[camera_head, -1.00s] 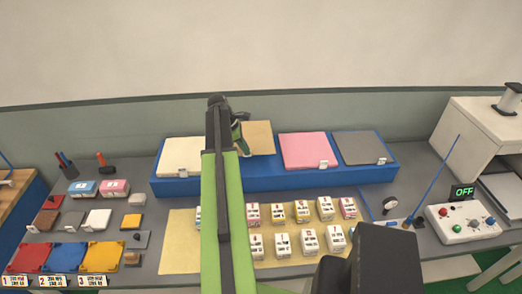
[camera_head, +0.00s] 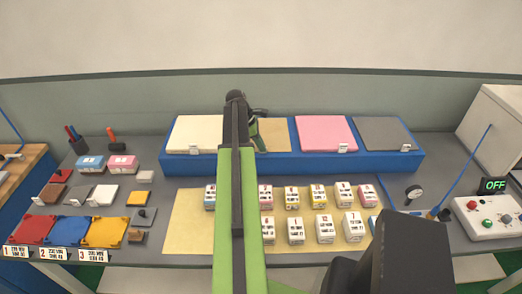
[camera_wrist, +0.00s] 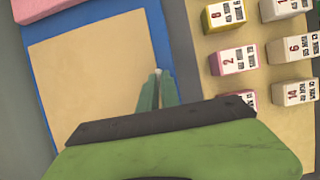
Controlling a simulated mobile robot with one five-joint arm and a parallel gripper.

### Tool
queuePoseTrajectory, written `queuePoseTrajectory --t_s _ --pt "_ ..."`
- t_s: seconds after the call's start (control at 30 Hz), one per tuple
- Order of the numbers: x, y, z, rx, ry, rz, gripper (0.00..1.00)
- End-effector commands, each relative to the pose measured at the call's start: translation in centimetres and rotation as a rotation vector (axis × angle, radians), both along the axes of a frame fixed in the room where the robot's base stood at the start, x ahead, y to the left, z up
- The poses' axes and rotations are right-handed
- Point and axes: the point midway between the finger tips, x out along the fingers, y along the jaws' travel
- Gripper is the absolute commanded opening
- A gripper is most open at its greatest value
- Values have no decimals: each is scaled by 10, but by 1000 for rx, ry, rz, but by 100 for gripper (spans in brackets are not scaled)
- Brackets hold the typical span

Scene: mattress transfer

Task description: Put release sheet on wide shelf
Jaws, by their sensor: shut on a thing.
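The release sheet, a flat tan square (camera_head: 274,134), is over the long blue wide shelf (camera_head: 300,165), between a cream slab and a pink slab. In the wrist view the tan sheet (camera_wrist: 95,75) lies within blue margins of the shelf (camera_wrist: 160,40). My gripper (camera_wrist: 158,78) is shut at the sheet's edge nearest the numbered blocks, holding it. It also shows in the head view (camera_head: 257,140), partly hidden by my arm. I cannot tell whether the sheet rests on the shelf or hovers just above it.
The cream slab (camera_head: 195,133), pink slab (camera_head: 325,132) and grey slab (camera_head: 383,132) flank the sheet. Several numbered blocks (camera_head: 296,230) stand on a yellow mat (camera_head: 185,225) in front. A control box (camera_head: 485,220) reading OFF stands at the right.

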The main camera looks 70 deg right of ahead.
Motion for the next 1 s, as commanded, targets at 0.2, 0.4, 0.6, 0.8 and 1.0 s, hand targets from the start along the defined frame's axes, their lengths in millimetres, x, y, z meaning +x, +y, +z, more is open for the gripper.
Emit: queuePoseTrajectory --t_s 0.2,0.4,0.6,0.8,1.0 --pt "0 0 1 0 0 1 0" --pt "1 0 -1 0 0 1 18" --pt "1 0 -1 0 0 2 28" --pt "1 0 0 0 0 2 28" --pt "6 2 19 0 0 3 28"
